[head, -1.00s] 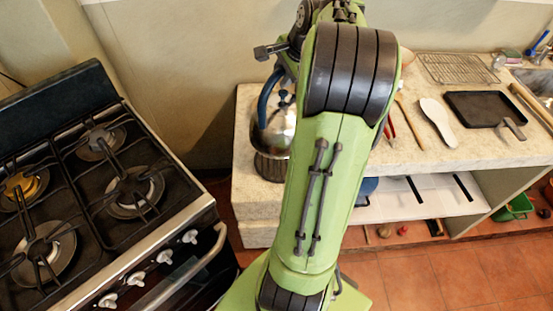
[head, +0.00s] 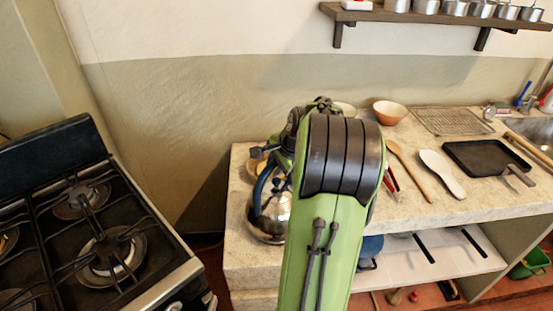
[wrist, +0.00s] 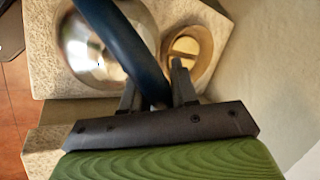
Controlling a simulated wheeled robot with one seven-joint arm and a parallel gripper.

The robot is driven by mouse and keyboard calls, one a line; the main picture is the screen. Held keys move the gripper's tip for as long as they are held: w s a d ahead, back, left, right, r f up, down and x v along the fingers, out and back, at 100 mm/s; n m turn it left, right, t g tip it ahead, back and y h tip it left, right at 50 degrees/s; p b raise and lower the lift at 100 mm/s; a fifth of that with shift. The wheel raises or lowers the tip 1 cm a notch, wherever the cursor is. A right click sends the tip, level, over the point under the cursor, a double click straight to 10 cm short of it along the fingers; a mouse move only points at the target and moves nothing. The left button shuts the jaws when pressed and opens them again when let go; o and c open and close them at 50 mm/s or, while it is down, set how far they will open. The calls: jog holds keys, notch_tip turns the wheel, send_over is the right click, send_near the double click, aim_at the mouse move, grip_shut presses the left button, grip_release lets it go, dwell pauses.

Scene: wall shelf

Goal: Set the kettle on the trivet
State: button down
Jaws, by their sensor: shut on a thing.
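The kettle (head: 268,217) is shiny silver with a blue handle, at the left end of the stone counter in the head view. It also shows in the wrist view (wrist: 88,45), with the handle running between my fingers. My gripper (wrist: 156,88) is shut on that handle; my own arm hides it in the head view. The trivet cannot be made out now. The kettle covers the place where a dark slatted round thing showed earlier. I cannot tell whether the kettle's base touches anything beneath.
A tan bowl-like thing (wrist: 187,50) lies close beside the kettle. The counter (head: 240,235) ends just left of the kettle, with a gap before the stove (head: 110,235). Tongs (head: 390,180), a wooden spoon (head: 411,173) and a black tray (head: 484,158) lie to the right.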

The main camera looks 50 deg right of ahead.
jog(key=shift+w+d+f, duration=0.1)
jog(key=shift+f, duration=0.25)
jog(key=shift+r, duration=0.15)
jog(key=c, duration=0.9)
grip_release()
jog(key=shift+f, duration=0.2)
jog(key=shift+o, duration=0.2)
